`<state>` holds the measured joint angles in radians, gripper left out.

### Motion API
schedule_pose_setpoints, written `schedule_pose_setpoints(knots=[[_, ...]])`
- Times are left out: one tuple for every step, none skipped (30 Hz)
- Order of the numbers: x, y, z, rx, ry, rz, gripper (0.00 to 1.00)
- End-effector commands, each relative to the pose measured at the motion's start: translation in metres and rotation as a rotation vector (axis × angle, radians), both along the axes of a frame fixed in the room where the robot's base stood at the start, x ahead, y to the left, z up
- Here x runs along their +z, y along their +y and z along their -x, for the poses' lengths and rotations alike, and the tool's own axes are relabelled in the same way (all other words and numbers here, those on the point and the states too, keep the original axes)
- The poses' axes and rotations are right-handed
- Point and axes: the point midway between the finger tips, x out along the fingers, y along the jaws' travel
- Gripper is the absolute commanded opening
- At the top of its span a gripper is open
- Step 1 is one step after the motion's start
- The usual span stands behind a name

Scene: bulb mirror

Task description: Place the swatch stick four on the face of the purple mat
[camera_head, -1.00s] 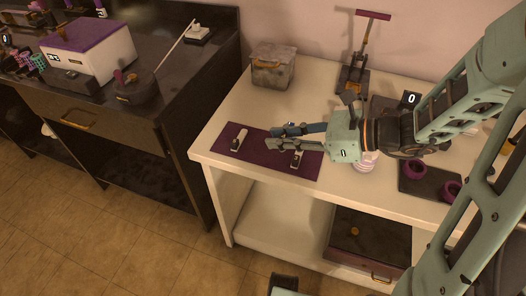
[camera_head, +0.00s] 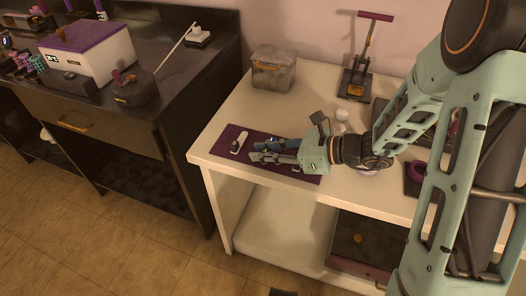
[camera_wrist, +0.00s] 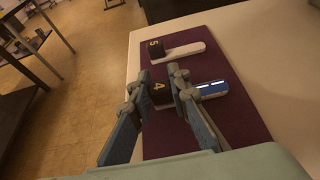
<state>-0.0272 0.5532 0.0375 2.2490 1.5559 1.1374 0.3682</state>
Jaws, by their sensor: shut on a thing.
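The purple mat (camera_head: 226,139) lies near the front left of the white table, and it fills the middle of the wrist view (camera_wrist: 185,138). Swatch stick four has a dark block marked 4 (camera_wrist: 159,92) and a blue far end (camera_wrist: 212,88). My gripper (camera_wrist: 161,76) is shut on stick four, one finger on each side. In the head view my gripper (camera_head: 264,150) is low over the mat. The stick lies crosswise, parallel to stick five. I cannot tell whether it touches the mat. The fingers hide part of it.
Swatch stick five (camera_wrist: 178,50) lies on the mat's left part and also shows in the head view (camera_head: 239,143). A small pale piece (camera_head: 295,168) shows beside my gripper, partly hidden. A lidded bin (camera_head: 273,70) and a press-like stand (camera_head: 356,82) are farther back.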

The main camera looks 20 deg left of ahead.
Motion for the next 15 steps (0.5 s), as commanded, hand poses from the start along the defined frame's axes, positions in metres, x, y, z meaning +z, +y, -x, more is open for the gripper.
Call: schedule_pose_setpoints(knots=[[0.0000,0.0000,0.0000,0.000,0.000,0.000,0.05],[-0.0006,0.0000,0.0000,0.000,0.000,0.000,0.05],[-0.0022,-0.0001,0.0001,0.000,0.000,0.000,0.05],[-0.0035,-0.0001,0.0001,0.000,0.001,0.000,0.05],[-0.0046,-0.0002,0.0001,0.000,0.001,0.000,0.05],[-0.0047,-0.0001,0.0001,0.000,0.000,0.000,0.17],[-0.0037,-0.0001,0.0001,0.000,0.000,0.000,0.21],[-0.0036,-0.0001,0.0001,0.000,0.000,0.000,0.24],[-0.0036,-0.0002,0.0001,0.000,0.001,0.000,0.29],[-0.0036,-0.0002,0.0002,0.000,0.001,0.000,0.32],[-0.0036,-0.0002,0.0002,0.000,0.001,0.000,0.34],[-0.0036,-0.0002,0.0002,0.001,0.001,0.000,0.34],[-0.0035,-0.0001,0.0002,0.001,0.001,0.000,0.34],[-0.0035,-0.0001,0.0002,0.001,0.001,0.000,0.34],[-0.0035,-0.0001,0.0002,0.001,0.001,0.000,0.34]])
